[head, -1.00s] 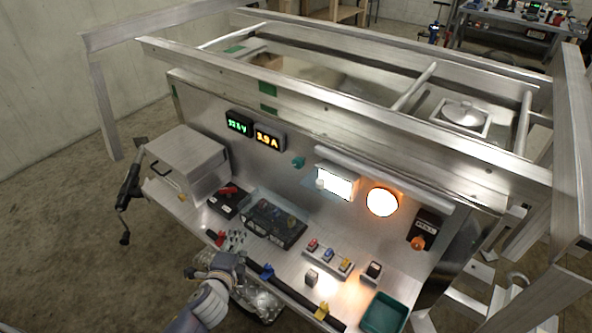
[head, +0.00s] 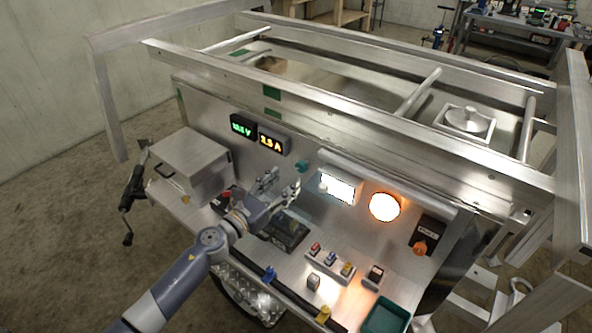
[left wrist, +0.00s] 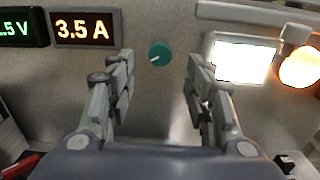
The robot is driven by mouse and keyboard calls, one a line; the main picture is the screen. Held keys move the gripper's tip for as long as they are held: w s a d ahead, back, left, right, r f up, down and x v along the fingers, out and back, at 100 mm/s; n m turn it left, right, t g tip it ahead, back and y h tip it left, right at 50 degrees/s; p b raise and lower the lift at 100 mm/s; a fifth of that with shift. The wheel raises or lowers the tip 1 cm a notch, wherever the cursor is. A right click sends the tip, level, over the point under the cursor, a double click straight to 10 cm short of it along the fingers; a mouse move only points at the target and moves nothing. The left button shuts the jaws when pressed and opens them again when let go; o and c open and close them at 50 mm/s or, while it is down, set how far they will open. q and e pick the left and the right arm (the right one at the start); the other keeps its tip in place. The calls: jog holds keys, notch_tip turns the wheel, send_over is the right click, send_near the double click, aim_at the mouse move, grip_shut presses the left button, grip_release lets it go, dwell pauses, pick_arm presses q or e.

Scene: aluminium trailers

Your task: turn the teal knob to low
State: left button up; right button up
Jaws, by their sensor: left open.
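The teal knob (head: 303,166) is on the upright metal panel, between the amber readout and the lit white panel. In the left wrist view the teal knob (left wrist: 159,54) is round with a pale pointer mark toward its lower left. My left gripper (head: 283,180) is just in front of the panel, to the lower left of the knob in the head view. In the left wrist view its open fingers (left wrist: 160,80) stand either side of the knob's line, with nothing between them; they appear short of the knob. My right gripper is not in view.
A green readout (head: 242,126) and an amber readout (head: 273,140) are left of the knob. A lit white panel (head: 338,188) and a round glowing lamp (head: 384,207) are right of it. A metal box (head: 190,163), switches and a teal tray (head: 384,316) occupy the bench.

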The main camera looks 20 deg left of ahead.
aim_at(299, 169)
pick_arm(q)
jog(key=x, duration=0.6)
jog(key=shift+w, duration=0.15)
jog(key=c, duration=1.1)
